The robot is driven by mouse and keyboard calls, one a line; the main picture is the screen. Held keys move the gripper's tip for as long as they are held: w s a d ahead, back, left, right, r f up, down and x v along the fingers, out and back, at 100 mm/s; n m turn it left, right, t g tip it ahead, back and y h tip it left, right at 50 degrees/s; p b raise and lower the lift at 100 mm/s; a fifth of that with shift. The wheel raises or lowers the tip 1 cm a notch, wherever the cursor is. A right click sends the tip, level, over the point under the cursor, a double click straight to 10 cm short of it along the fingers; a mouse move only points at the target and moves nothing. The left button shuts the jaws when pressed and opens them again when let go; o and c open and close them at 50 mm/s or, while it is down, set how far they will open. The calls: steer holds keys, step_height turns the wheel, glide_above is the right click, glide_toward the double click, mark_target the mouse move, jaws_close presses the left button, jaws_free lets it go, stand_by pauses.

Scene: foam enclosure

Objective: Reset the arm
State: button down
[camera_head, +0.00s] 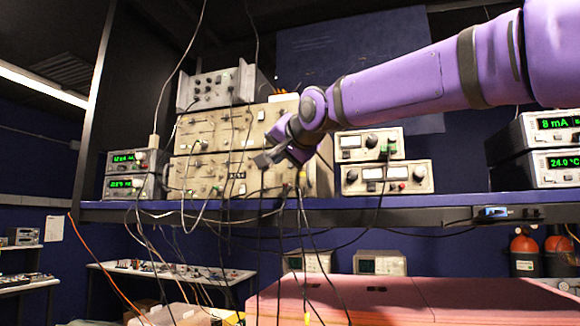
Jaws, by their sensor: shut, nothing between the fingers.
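My arm is purple and reaches in from the upper right of the head view, angled down to the left. My gripper (266,160) is at its end, left of the picture's middle. It is shut and holds nothing. It appears in front of the beige rack instruments (215,146) on the shelf. Whether it touches them cannot be told from this view.
A blue shelf (440,202) carries meters with green displays at left (124,186) and right (559,124), and beige power supplies (386,177). Cables hang over its front edge. A pink foam enclosure (400,300) lies below. Red cylinders (524,250) stand at right.

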stand_by(0.3)
steer(key=s+d+f+n+g+h, duration=0.1)
steer(key=s+d+f+g+h, duration=0.15)
steer(key=s+d+f, duration=0.5)
steer(key=s+d+f+g+h, duration=0.1)
steer(key=s+d+f+h, duration=0.3)
steer(key=d+f, duration=0.7)
steer(key=s+d+f+g, duration=0.1)
steer(key=s+d+f, duration=0.2)
steer(key=s+f, duration=0.3)
steer(key=s+d+f+n+g, duration=0.1)
steer(key=s+d+f+g, duration=0.1)
steer(key=s+d+f, duration=0.2)
steer(key=s+d+f+n+g, duration=0.1)
steer(key=s+d+f, duration=0.3)
steer(key=s+f, duration=0.4)
steer(key=s+g, duration=0.1)
steer(key=s, duration=0.1)
steer(key=shift+s, duration=0.35)
steer(key=shift+r, duration=0.1)
